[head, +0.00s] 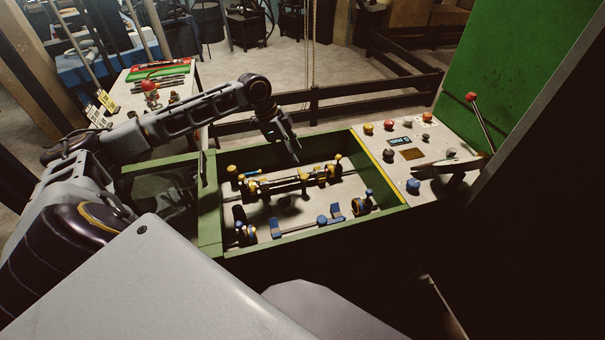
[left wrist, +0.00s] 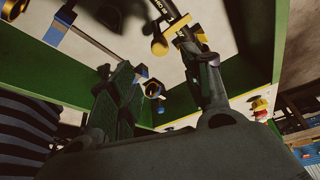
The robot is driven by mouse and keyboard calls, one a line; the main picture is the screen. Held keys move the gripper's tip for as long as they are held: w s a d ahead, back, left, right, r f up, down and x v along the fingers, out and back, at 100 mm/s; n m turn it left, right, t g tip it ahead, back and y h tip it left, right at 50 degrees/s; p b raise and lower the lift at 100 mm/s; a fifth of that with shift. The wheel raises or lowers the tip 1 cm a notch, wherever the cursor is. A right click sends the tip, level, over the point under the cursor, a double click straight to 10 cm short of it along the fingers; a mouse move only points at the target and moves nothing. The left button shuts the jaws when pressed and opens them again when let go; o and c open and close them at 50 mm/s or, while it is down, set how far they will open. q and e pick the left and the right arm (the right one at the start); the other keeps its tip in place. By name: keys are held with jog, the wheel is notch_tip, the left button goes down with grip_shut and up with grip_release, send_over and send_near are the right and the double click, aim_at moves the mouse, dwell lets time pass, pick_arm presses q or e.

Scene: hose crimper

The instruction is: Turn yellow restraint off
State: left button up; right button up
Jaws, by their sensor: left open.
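Inside the green-framed machine bed (head: 209,215), several yellow-capped parts sit along a dark bar (head: 285,185). One yellow cap (head: 232,170) is at its left end and another (head: 338,157) at its right end. I cannot tell which is the yellow restraint. My left gripper (head: 291,155) is open and empty, pointing down above the bar's right half. In the left wrist view its fingers (left wrist: 160,75) are spread, with a yellow knob (left wrist: 160,46) and a printed black hose (left wrist: 170,12) beyond them. My right gripper is not in view.
Blue clamps (head: 336,210) on a rod lie at the bed's front. A control panel (head: 408,140) with several knobs and a red-tipped lever (head: 472,98) stands to the right. A side table (head: 190,98) with tools is behind left. The bed's green walls surround the parts.

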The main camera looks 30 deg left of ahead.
aim_at(304, 176)
pick_arm(q)
jog(key=shift+x, duration=5.2)
jog(key=shift+c, duration=0.3)
grip_shut()
